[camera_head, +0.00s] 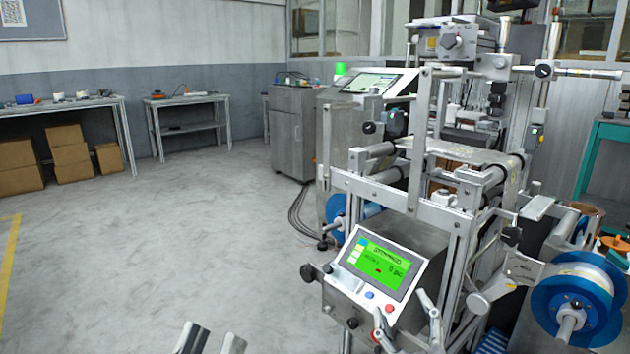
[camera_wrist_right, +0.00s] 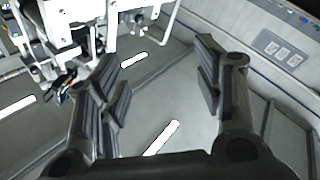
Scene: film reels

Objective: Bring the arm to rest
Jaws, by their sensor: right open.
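My left gripper (camera_head: 211,342) shows only its two fingertips at the bottom edge of the head view. They stand apart with floor visible between them, and its arm is out of frame. My right gripper (camera_head: 407,328) is at the bottom of the head view, in front of the machine's lower frame. In the right wrist view (camera_wrist_right: 160,75) its two dark ribbed fingers are spread wide and nothing is between them.
A film machine (camera_head: 440,230) with a green-lit control panel (camera_head: 384,266) stands close by at the right. A blue reel (camera_head: 545,295) with white film sticks out at lower right. Another blue reel (camera_head: 339,208) sits behind the panel. The floor (camera_head: 160,250) at left is clear.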

